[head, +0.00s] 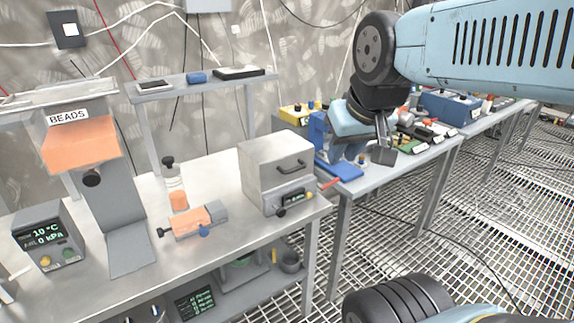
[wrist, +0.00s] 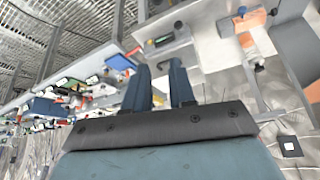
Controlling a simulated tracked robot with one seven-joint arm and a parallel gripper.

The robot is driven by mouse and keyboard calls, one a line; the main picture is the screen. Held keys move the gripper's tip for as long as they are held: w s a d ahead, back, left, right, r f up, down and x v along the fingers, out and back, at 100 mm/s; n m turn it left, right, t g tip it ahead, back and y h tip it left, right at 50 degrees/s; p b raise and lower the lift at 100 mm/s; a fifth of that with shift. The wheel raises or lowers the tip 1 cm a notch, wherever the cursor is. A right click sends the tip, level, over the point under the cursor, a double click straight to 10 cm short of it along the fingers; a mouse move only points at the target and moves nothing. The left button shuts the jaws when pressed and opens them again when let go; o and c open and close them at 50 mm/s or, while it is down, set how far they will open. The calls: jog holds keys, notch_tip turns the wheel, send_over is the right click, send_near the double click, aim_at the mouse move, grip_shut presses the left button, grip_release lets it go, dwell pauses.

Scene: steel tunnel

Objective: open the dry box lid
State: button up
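A grey metal box (head: 262,172) with a dark handle (head: 291,163) and a small display on its front stands at the right end of the near bench; I take it for the dry box. It looks closed. In the wrist view what seems to be the same box (wrist: 168,40) shows near the top, beyond the fingers. My gripper (head: 372,157) is to the right of the box, apart from it, over the second bench. In the wrist view its two fingers (wrist: 161,88) stand apart with nothing between them.
The bench (head: 140,185) also holds a bead dispenser (head: 82,143), a readout unit (head: 45,238), a bottle (head: 178,195) and an orange-grey device (head: 193,222). A blue tray (head: 339,170) and a red-handled tool (head: 331,183) lie just right of the box. Grated floor is open at right.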

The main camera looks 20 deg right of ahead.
jog(key=m+t+y, duration=0.2)
jog(key=m+y, duration=0.5)
jog(key=y, duration=0.8)
send_near(300, 169)
jog(key=x, duration=1.1)
jog(key=shift+w+f, duration=0.1)
grip_shut()
